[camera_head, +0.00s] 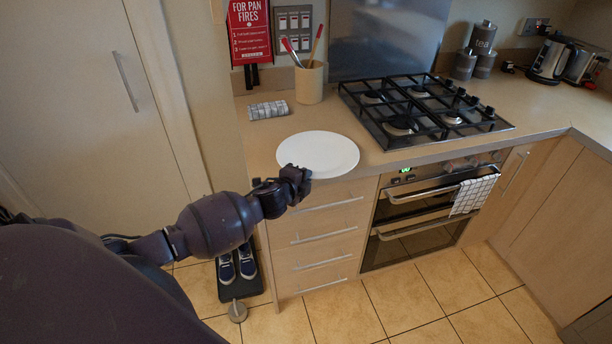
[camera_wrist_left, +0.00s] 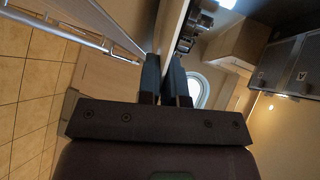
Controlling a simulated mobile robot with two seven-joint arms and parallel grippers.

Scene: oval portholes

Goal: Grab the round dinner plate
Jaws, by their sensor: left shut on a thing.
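The round white dinner plate (camera_head: 318,152) lies flat on the wooden worktop, close to its front edge. My left gripper (camera_head: 297,178) is at the plate's near rim, at the front edge of the worktop, and is shut on that rim. The dark gripper partly hides the near left part of the rim. In the left wrist view the two dark fingers (camera_wrist_left: 167,82) are close together with a thin pale strip running up between them. I cannot tell there how much of that strip is plate and how much is worktop. My right gripper is not in view.
A gas hob (camera_head: 422,108) is right of the plate. Drawers (camera_head: 318,240) and an oven (camera_head: 425,215) are below.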

